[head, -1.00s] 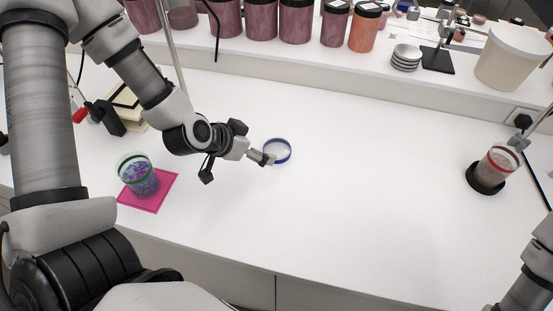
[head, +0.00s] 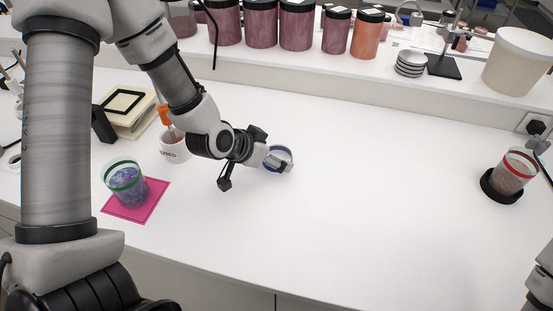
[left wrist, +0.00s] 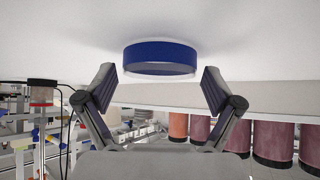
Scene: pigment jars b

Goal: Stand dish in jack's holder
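The dish (head: 280,155) is a shallow clear round one with a blue rim. It lies on the white bench near the middle of the head view. In the left wrist view, the dish (left wrist: 160,57) shows centred between the tips of the spread left fingers (left wrist: 160,85), with a gap on each side. A cream stack with a black square frame on top (head: 127,102) stands at the left; I cannot tell whether this is the jack's holder. My right gripper is out of view.
A green-rimmed jar (head: 125,183) stands on a pink mat (head: 153,200). A white labelled cup (head: 174,148) is behind my left arm. A red-banded jar (head: 513,172) stands in a black base (head: 492,187) at right. A raised back shelf holds pigment jars (head: 297,28). The bench centre is clear.

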